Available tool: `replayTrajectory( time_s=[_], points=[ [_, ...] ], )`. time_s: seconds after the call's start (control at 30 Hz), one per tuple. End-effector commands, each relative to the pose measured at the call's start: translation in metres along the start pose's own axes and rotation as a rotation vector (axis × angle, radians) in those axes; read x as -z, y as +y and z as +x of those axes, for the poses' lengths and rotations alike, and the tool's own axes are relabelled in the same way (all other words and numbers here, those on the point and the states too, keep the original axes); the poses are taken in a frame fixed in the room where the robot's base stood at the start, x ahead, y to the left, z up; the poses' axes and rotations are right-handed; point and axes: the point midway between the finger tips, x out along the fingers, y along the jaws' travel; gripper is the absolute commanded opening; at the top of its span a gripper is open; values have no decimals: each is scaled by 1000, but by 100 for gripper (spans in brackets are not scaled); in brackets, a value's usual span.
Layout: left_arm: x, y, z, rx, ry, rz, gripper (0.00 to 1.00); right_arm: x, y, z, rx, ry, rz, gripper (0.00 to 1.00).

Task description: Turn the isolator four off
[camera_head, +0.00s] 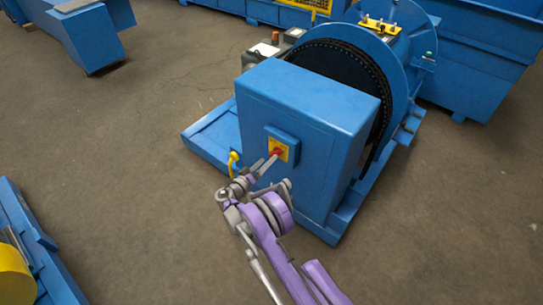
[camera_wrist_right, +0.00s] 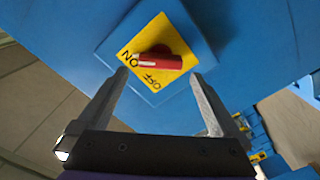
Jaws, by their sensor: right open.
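The isolator is a red rotary knob (camera_wrist_right: 163,60) on a square yellow plate (camera_wrist_right: 172,32) marked ON and OFF. In the right wrist view, the knob's white-marked end points left towards ON. In the head view, the isolator's yellow plate (camera_head: 281,144) sits on the front of a blue housing (camera_head: 300,98). My right gripper (camera_head: 266,166) is just in front of it. In the right wrist view, the open fingers (camera_wrist_right: 159,78) lie either side of the plate's lower part, with nothing between them gripped. My left gripper is out of view.
A small yellow handle (camera_head: 233,157) projects from the housing's left side, close to my right wrist. A large dark chain wheel (camera_head: 340,62) stands behind the housing. Blue equipment (camera_head: 28,250) lies at lower left. The floor right of the machine is clear.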

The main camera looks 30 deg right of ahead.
Motion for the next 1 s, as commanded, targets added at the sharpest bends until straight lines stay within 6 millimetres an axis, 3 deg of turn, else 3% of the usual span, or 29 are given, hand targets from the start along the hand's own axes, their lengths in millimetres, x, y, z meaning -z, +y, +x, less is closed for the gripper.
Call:
replayTrajectory(
  time_s=[0.23, 0.63, 1.0],
  points=[
    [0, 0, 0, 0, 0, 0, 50, 0, 0, 36, -1, -1, 0, 100],
    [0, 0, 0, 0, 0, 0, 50, 0, 0, 45, 1, 0, 0, 100],
    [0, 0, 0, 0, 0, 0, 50, 0, 0, 44, 1, 0, 0, 35]
  ],
)
